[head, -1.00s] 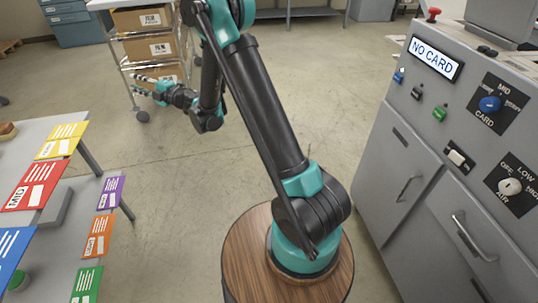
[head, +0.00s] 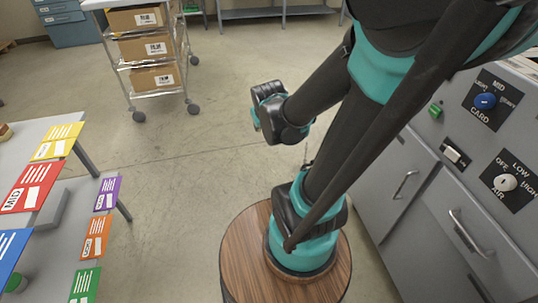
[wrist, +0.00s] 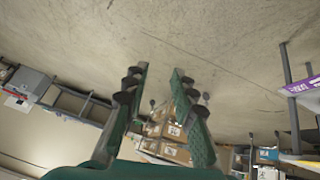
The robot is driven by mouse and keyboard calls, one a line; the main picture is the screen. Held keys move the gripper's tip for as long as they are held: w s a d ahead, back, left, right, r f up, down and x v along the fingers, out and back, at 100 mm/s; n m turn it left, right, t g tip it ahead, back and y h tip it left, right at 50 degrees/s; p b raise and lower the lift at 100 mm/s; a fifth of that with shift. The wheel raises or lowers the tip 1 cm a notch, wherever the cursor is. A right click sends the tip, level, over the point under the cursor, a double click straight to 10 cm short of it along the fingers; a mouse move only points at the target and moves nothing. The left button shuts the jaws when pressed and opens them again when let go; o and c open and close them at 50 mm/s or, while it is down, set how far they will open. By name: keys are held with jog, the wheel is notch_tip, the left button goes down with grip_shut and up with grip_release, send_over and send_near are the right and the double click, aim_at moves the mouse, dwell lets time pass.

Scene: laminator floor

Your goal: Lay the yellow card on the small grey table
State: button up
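The yellow card (head: 58,141) is at the left in the head view, at the edge of a grey table (head: 60,228), behind a red card (head: 31,186) marked MID. I cannot tell whether this is the small grey table of the task; no other small table shows clearly. My gripper (wrist: 159,70) shows in the wrist view with its two fingers apart and nothing between them.
Purple (head: 107,194), orange (head: 96,237) and green (head: 85,285) cards line the table's right side. A wire cart (head: 150,94) with film boxes stands at the back. A grey machine (head: 395,190) with knobs is at the right. Floor between is clear.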

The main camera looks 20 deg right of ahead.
jog(key=s+f+g, duration=0.1)
jog(key=s+f, duration=0.1)
jog(key=s, duration=0.3)
jog(key=s+a+f+m+g+y, duration=0.1)
jog(key=s+f, duration=0.1)
jog(key=s, duration=0.3)
jog(key=shift+a+g, duration=0.25)
jog(key=shift+g, duration=0.15)
jog(key=shift+s, duration=0.1)
